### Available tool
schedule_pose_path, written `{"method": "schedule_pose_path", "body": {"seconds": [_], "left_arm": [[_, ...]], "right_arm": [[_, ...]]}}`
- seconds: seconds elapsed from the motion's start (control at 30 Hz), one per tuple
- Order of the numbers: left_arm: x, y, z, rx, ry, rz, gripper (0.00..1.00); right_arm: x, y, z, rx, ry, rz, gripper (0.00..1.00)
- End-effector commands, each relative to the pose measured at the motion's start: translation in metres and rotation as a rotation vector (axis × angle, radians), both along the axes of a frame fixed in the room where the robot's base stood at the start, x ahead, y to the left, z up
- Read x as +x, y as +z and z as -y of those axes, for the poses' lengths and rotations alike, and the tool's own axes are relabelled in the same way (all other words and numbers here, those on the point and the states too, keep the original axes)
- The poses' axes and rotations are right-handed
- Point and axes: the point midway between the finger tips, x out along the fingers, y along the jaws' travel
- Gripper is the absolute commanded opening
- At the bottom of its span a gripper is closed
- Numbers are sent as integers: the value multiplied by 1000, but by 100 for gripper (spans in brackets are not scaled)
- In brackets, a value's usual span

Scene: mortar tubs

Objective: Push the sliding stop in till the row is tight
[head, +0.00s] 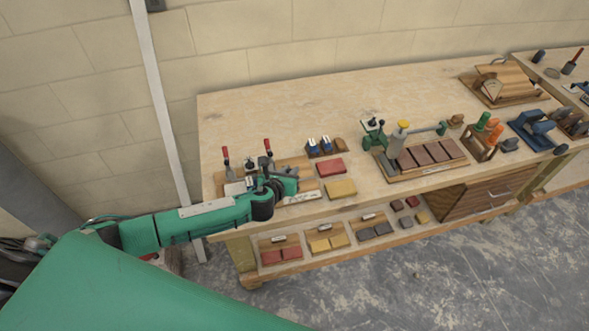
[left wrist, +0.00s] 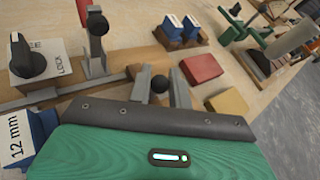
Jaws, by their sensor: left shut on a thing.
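A wooden fixture (head: 294,163) stands at the left end of the bench, partly hidden by my left arm. In the head view my left gripper (head: 283,181) covers the knob. The knob seems to belong to the sliding stop, but the part below it is hidden. Several brown blocks stand in a row in a wooden tray (head: 430,171) farther right. My right gripper is not in view.
Two red-handled clamps (head: 226,157) and a black dial (left wrist: 28,63) stand close to my gripper. A red block (head: 330,167) and a yellow block (head: 341,189) lie to its right. The shelf (head: 300,262) below holds more blocks. The bench's back left is clear.

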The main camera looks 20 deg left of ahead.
Motion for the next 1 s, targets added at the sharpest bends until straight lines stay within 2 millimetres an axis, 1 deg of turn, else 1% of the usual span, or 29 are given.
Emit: {"method": "schedule_pose_path", "body": {"seconds": [0.07, 0.1, 0.17, 0.2, 0.47, 0.57, 0.67, 0.77, 1.0], "left_arm": [[0, -1, -2, 2, 3, -1, 3], [0, -1, -2, 2, 3, -1, 25], [0, -1, -1, 2, 3, -1, 37], [0, -1, -1, 2, 2, 0, 39], [0, 0, -1, 1, 2, 0, 39], [-4, 1, -1, 1, 2, 0, 39], [-14, 4, -3, 1, 2, 0, 39], [-29, 9, -4, 1, 2, -1, 39], [-71, 26, -7, 0, 1, -1, 39]], "right_arm": [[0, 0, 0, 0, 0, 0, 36], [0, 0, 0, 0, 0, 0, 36], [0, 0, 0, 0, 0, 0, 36], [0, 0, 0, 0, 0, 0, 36], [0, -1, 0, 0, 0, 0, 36], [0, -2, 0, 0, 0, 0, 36], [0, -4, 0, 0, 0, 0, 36], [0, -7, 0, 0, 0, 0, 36], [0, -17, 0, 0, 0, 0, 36]]}}
